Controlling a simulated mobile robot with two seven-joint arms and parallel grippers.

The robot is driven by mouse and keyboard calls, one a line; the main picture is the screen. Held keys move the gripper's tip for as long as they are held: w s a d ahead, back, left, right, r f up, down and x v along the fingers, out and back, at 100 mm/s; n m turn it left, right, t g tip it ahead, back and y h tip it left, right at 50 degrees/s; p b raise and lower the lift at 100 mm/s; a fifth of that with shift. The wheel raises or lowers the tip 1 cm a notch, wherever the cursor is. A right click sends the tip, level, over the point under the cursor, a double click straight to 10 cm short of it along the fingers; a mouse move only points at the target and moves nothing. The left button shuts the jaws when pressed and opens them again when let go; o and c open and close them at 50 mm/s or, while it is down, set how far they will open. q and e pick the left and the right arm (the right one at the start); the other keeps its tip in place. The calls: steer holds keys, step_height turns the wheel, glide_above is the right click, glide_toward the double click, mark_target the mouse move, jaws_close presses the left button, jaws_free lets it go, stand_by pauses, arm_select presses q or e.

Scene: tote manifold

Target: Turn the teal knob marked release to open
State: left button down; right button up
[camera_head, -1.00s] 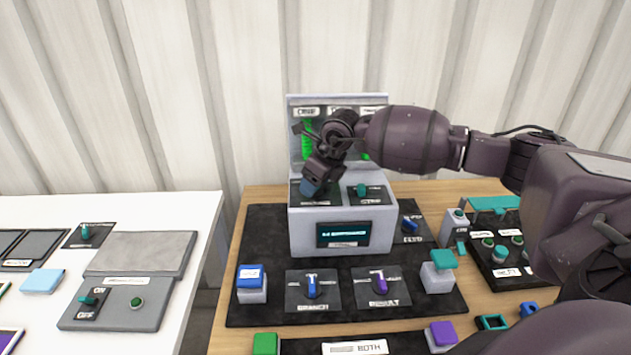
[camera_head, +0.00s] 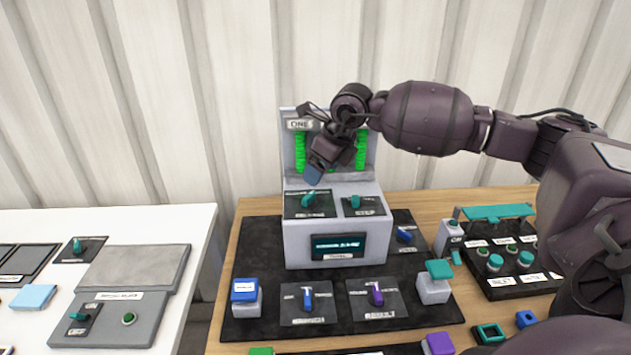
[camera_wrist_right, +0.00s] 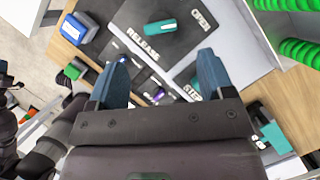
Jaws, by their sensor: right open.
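The teal release knob (camera_head: 307,200) stands on the dark left plate on top of the grey console (camera_head: 296,243). In the right wrist view the knob (camera_wrist_right: 161,28) lies beside the word RELEASE. Its long axis runs roughly toward the OPEN label (camera_wrist_right: 202,20). My right gripper (camera_head: 313,176) is above the knob in the head view, apart from it, fingers pointing down. In the right wrist view its two blue fingertips (camera_wrist_right: 166,60) are spread, with nothing between them. My left gripper is not in view.
A second teal knob marked STEP (camera_head: 355,202) stands just right of the release knob. The console's back panel (camera_head: 372,135) with green columns rises behind. Blue (camera_head: 308,301) and purple (camera_head: 376,293) knobs sit in front. A white table (camera_head: 190,222) is at left.

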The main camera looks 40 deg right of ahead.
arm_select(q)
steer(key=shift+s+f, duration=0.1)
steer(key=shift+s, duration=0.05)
arm_select(e)
steer(key=shift+v, duration=1)
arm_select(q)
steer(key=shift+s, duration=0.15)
arm_select(e)
steer(key=shift+f, duration=0.1)
